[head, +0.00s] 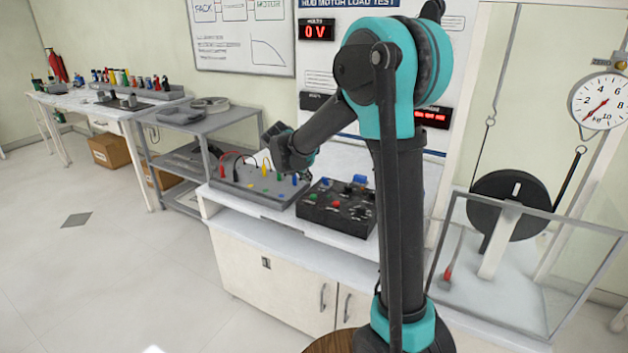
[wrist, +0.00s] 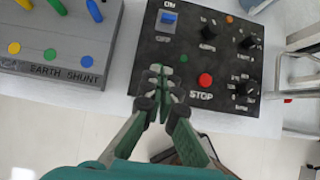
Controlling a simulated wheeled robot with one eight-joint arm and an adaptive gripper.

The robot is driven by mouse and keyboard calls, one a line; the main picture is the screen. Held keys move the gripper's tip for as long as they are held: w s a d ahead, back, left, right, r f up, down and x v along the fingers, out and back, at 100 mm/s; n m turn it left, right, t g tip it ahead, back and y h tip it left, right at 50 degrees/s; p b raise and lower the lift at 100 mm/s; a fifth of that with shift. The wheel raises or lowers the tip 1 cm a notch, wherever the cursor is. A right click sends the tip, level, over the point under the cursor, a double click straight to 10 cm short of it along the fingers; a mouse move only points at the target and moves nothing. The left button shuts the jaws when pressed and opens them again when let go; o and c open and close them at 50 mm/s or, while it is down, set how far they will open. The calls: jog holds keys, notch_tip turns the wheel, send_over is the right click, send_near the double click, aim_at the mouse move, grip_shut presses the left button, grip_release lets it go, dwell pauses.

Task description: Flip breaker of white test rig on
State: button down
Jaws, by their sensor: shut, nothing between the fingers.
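A black control panel (head: 312,214) lies on the white test rig bench (head: 215,192), under a board titled with a motor load test. In the wrist view, its blue breaker switch (wrist: 168,18) is at the panel's upper left, between ON and OFF markings. I cannot tell surely which way it is set. My gripper (wrist: 160,78) is shut and empty, with its fingertips over the panel's left part, below the switch in the picture and apart from it.
A grey earth shunt box (wrist: 60,50) with coloured plugs stands left of the panel. Black knobs (wrist: 247,43) are on the panel's right. A display (head: 316,30) reads 0 V. A clear-walled enclosure with a black wheel (head: 490,190) stands at right. The floor at left is clear.

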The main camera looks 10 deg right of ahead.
send_near(320, 191)
jog(key=x, duration=0.4)
jog(key=shift+s+a+f, duration=0.15)
jog(key=shift+s+f, duration=0.05)
jog(key=shift+f, duration=0.25)
jog(key=shift+w+d+r, duration=0.15)
jog(key=shift+w+d, duration=0.3)
jog(key=shift+w, duration=0.15)
jog(key=shift+w+d+r, duration=0.2)
jog(key=shift+w+d, duration=0.25)
jog(key=shift+w, duration=0.1)
jog(key=shift+w+d+r, duration=0.25)
jog(key=shift+w+d, duration=0.05)
jog(key=shift+w, duration=0.1)
jog(key=shift+w+r, duration=0.1)
